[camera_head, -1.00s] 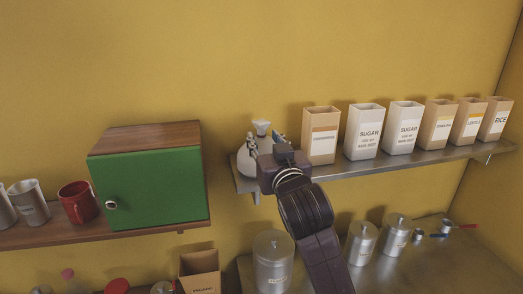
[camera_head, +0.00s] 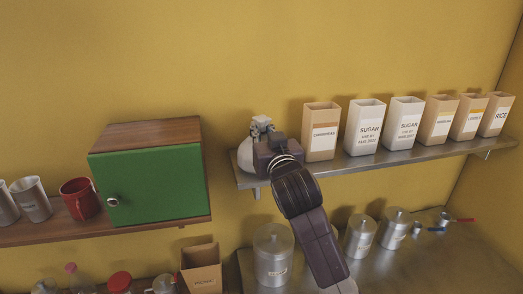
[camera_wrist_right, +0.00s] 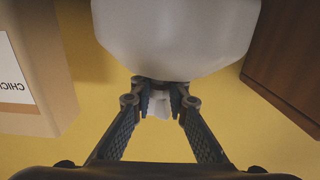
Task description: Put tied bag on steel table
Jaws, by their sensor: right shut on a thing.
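The white tied bag (camera_head: 244,154) is at the left end of the upper metal shelf, partly hidden behind my right gripper (camera_head: 262,122). In the right wrist view the bag's round body (camera_wrist_right: 178,35) fills the top middle. There my right gripper (camera_wrist_right: 160,104) is shut on the bag's narrow tied neck, whose pale end shows between the fingertips. I cannot tell whether the bag touches the shelf. The steel table (camera_head: 430,268) is the grey surface at the lower right. My left gripper is not in view.
A chickpeas box (camera_head: 320,132) stands right of the bag, with several open boxes beyond it on the metal shelf (camera_head: 400,158). A green-doored cabinet (camera_head: 150,185) is to the left. Steel canisters (camera_head: 273,255) stand on the table; its front right is clear.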

